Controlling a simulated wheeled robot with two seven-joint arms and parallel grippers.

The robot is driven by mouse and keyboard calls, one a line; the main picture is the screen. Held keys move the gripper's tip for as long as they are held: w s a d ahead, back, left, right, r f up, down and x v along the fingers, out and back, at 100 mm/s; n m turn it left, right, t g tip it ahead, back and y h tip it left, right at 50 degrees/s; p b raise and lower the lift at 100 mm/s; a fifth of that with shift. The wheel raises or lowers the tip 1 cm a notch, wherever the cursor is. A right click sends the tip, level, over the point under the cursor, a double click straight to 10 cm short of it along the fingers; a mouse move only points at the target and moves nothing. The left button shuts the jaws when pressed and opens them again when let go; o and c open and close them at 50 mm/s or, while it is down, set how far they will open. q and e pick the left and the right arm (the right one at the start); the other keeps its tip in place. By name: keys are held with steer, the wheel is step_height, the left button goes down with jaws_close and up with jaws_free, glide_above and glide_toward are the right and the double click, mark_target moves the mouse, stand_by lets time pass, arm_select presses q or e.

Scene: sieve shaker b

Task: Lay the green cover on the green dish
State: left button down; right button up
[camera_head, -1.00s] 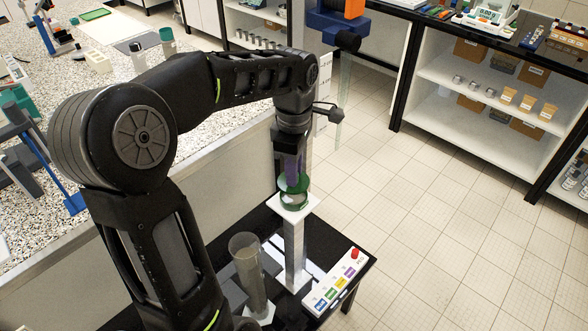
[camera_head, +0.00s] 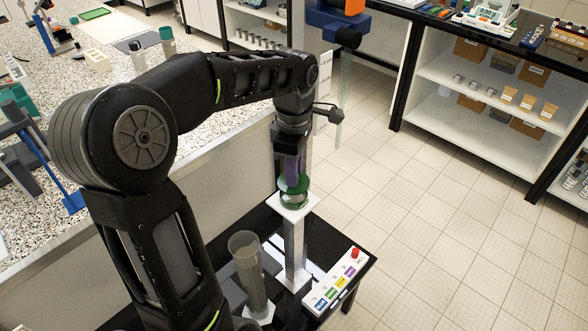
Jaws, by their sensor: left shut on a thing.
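The green dish (camera_head: 293,205) sits on a small white platform (camera_head: 283,212) on top of a post. The green cover (camera_head: 292,185) is just above the dish, tilted, its far side raised against the gripper. My left gripper (camera_head: 291,172) points down over the dish and is shut on the cover, with its purple fingers partly hidden by the cover and wrist. Whether the cover's lower edge touches the dish I cannot tell. My right gripper is not in view.
A clear cylinder (camera_head: 249,273) stands on the black table (camera_head: 320,240) beside the post. A white panel with coloured buttons and a red knob (camera_head: 335,281) lies at the table's right edge. A speckled counter (camera_head: 100,110) is at the left. Tiled floor is open at the right.

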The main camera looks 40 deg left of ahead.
arm_select(q)
steer(key=shift+f+b, duration=0.7)
steer(key=shift+f, duration=0.5)
steer(key=shift+f+b, duration=0.45)
steer(key=shift+f, duration=0.1)
steer(key=c, duration=1.2)
jaws_free()
steer(key=shift+r, duration=0.35)
step_height(320, 180, up, 7)
steer(key=shift+r, duration=0.1)
